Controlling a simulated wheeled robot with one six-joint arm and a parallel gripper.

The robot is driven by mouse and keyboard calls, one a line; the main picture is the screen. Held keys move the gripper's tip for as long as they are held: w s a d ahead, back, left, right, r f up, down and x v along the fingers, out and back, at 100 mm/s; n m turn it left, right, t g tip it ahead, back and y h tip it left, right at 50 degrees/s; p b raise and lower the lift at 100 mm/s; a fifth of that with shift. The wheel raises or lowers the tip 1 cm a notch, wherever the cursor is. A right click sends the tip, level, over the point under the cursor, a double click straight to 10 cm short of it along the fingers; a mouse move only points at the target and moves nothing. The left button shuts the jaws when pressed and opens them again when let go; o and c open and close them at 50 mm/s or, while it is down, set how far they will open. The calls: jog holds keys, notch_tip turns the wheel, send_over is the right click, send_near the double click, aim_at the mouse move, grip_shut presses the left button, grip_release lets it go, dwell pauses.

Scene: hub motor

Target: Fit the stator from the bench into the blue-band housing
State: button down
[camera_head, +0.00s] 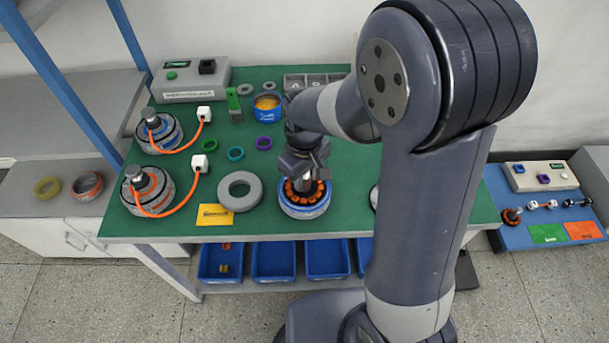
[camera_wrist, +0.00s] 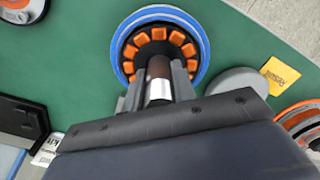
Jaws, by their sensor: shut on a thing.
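The stator (camera_head: 303,192), a ring of orange coils around a dark core with a metal shaft, is at the blue-band housing (camera_head: 306,212) near the bench's front edge. In the wrist view, the stator (camera_wrist: 161,36) lies within the outline of the round housing (camera_wrist: 203,50), whose blue band shows around it. I cannot tell whether it is fully seated. My gripper (camera_head: 303,168) points down over it. In the wrist view, my gripper (camera_wrist: 160,78) is shut on the stator's shaft. My fingers hide the near side of the coils and housing.
A grey ring (camera_head: 240,191) and yellow card (camera_head: 215,214) lie left of the housing. Two motors with orange cables (camera_head: 148,190) stand farther left. A blue cup (camera_head: 267,108) and small rings are behind. A round part (camera_head: 374,198) is partly hidden by my arm.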

jog(key=shift+f+b, duration=0.3)
jog(key=shift+f, duration=0.2)
jog(key=shift+f, duration=0.15)
dwell(0.8)
dwell(0.4)
jog(key=c, duration=1.1)
grip_release()
notch_tip(320, 180, up, 11)
jog(key=shift+f, duration=0.1)
jog(key=shift+f, duration=0.1)
notch_tip(320, 180, down, 11)
jog(key=shift+r, duration=0.3)
